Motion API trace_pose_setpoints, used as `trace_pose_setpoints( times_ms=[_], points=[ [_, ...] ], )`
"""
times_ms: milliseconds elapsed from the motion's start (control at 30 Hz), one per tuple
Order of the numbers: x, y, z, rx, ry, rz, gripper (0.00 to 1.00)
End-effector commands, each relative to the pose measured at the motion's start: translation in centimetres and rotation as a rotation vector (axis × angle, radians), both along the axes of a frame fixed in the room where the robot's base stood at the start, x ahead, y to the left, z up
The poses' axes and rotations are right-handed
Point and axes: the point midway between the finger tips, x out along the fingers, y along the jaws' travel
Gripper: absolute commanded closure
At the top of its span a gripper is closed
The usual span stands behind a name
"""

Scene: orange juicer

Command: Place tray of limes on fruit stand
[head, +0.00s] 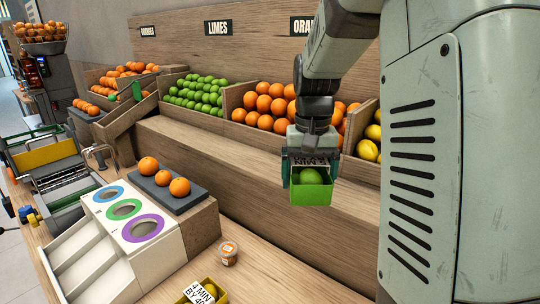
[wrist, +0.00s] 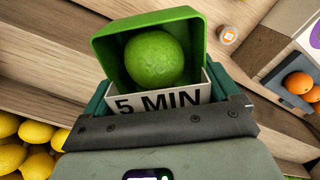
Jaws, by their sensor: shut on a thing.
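My gripper (head: 311,157) is shut on a small green tray (head: 312,194) and holds it in the air in front of the fruit stand (head: 170,136). A green lime (head: 313,176) lies in the tray. In the wrist view the tray (wrist: 112,62) is tilted in the picture, with one lime (wrist: 154,59) showing. A white label reading "5 MIN" (wrist: 158,103) sits at the tray's near side, between the jaws. The stand's lime bin (head: 196,94), under the "LIMES" sign (head: 218,27), is full of limes.
Orange bins (head: 265,105) and a lemon bin (head: 368,150) flank the limes and my arm. Below lie a bare wooden ledge, a sorter with coloured rings (head: 124,209), a board with three oranges (head: 166,190), a small jar (head: 229,253) and another labelled tray (head: 203,291).

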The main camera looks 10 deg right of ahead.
Motion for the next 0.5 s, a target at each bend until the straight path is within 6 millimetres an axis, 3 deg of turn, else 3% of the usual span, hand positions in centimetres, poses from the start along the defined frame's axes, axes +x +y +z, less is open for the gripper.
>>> trace_pose_setpoints(
  times_ms=[100, 300, 500],
  points=[
    [2.2, -5.0, -0.3, -0.001, 0.000, -0.182, 0.53],
    [4.1, -13.2, -0.8, -0.001, 0.000, -0.470, 0.53],
    [4.4, -17.5, -1.1, 0.001, -0.001, -0.614, 0.53]
  ],
)
